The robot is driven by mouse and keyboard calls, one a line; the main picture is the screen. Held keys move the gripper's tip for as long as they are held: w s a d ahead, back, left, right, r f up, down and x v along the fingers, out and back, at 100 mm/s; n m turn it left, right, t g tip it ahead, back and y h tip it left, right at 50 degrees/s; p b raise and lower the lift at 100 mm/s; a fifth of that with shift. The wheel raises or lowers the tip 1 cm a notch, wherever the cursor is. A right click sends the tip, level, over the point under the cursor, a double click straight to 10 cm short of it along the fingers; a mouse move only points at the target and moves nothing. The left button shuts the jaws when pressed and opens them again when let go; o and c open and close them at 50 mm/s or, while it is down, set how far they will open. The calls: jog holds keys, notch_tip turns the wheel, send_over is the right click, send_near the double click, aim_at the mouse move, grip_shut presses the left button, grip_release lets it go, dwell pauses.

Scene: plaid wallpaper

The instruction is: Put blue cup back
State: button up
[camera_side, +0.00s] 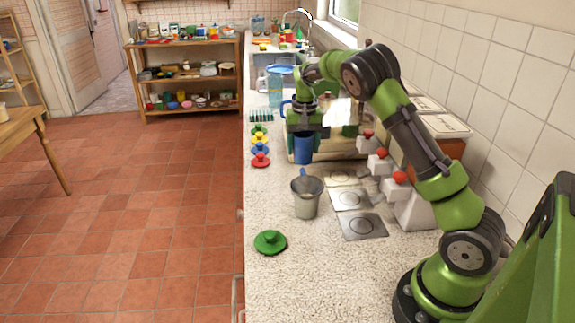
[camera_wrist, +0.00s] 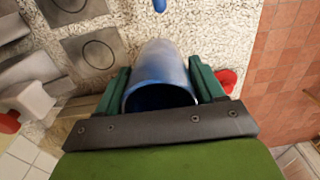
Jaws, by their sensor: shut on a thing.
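The blue cup (camera_side: 303,151) is under my gripper (camera_side: 305,133) in the side view, in front of a cream appliance. In the wrist view the blue cup (camera_wrist: 158,78) lies between the two green fingers of my gripper (camera_wrist: 160,82), with its open rim toward the camera. My gripper is shut on the cup's sides. The cup looks upright in the side view. I cannot tell whether its base touches the counter.
A grey pitcher (camera_side: 306,198) with a blue handle stands nearer on the counter (camera_side: 300,285). Dispensers with red knobs (camera_side: 377,153) stand to the right. Coloured lids, including a red one (camera_side: 260,160), line the left edge. A green lid (camera_side: 270,242) lies in front.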

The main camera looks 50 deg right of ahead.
notch_tip(320, 180, down, 7)
jog(key=shift+f, duration=0.2)
jog(key=shift+f, duration=0.15)
jog(key=o, duration=1.1)
notch_tip(320, 180, up, 12)
jog(key=shift+f, duration=0.1)
jog(key=s+a+r+n+t+y, duration=0.1)
jog(key=s+a+r+n+t, duration=0.15)
jog(key=s+a+r, duration=0.5)
jog(key=s+a+r+n+t+y, duration=0.1)
jog(key=s+a+r+t, duration=0.3)
jog(key=s+a, duration=0.6)
jog(key=shift+n+t, duration=0.25)
jog(key=shift+n, duration=0.5)
jog(key=s+a, duration=0.1)
jog(key=s, duration=0.1)
jog(key=s+a+f, duration=0.1)
jog(key=s+a, duration=0.3)
jog(key=shift+a+f, duration=0.25)
